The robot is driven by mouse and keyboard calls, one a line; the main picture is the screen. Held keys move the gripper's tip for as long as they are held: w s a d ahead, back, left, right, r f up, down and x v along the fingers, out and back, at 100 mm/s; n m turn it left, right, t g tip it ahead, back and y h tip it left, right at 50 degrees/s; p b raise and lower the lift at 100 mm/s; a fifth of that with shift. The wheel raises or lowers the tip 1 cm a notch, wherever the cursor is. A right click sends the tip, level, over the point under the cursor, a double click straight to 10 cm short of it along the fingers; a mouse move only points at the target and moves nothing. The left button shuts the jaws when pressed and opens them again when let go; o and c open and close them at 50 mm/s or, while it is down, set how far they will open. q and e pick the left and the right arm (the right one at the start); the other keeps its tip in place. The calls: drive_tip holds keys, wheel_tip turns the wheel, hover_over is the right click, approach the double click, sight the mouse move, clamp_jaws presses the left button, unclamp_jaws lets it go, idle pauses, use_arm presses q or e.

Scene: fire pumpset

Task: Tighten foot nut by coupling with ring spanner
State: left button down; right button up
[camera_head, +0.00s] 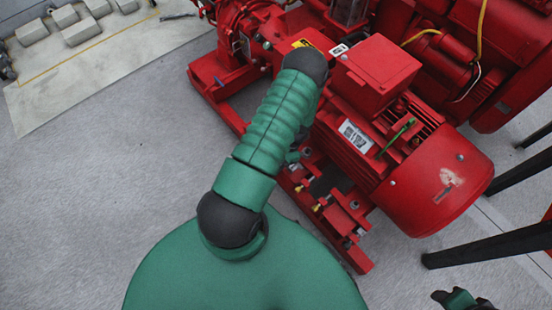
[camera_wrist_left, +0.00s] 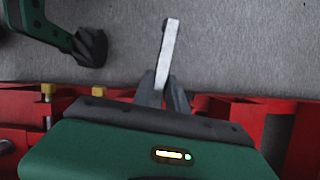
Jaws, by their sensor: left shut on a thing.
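The spanner (camera_wrist_left: 169,50) is a pale grey flat bar in the left wrist view. My left gripper (camera_wrist_left: 165,88) is shut on it near its lower visible end. The bar points away over the grey floor; I cannot make out its ring end. In the head view my green arm hides the left gripper and the coupling area. The red motor (camera_head: 385,140) stands on a red base frame (camera_head: 345,245). Yellow-topped bolts (camera_head: 317,208) sit along its near side; two brass-coloured heads (camera_wrist_left: 47,91) show in the wrist view. I cannot tell which is the foot nut. A dark and green part, possibly my right gripper (camera_head: 462,300), is at the bottom right.
The red pump (camera_head: 240,35) is at the upper left and another red engine unit (camera_head: 505,50) at the upper right. Black bars (camera_head: 490,245) stick in from the right. Pale blocks (camera_head: 80,30) lie on a slab at the upper left. The left floor is clear.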

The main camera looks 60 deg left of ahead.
use_arm(q)
drive_tip(key=shift+f+b, duration=0.55)
drive_tip(key=shift+f, duration=0.3)
drive_tip(key=shift+w+a+m+y+p, duration=0.15)
drive_tip(key=shift+w+a+m+y, duration=0.15)
drive_tip(key=shift+a+m, duration=0.55)
drive_tip(key=shift+w+a+m+y+p, duration=0.2)
drive_tip(key=shift+a+m+y, duration=0.15)
drive_tip(key=shift+a+m, duration=0.55)
drive_tip(key=shift+w+a+m+y+p, duration=0.15)
drive_tip(key=shift+w+a+m+y, duration=0.3)
drive_tip(key=shift+a, duration=0.7)
drive_tip(key=shift+s, duration=0.25)
drive_tip(key=shift+d, duration=0.1)
drive_tip(key=shift+s+d+f+h, duration=0.1)
drive_tip(key=shift+d+h, duration=0.2)
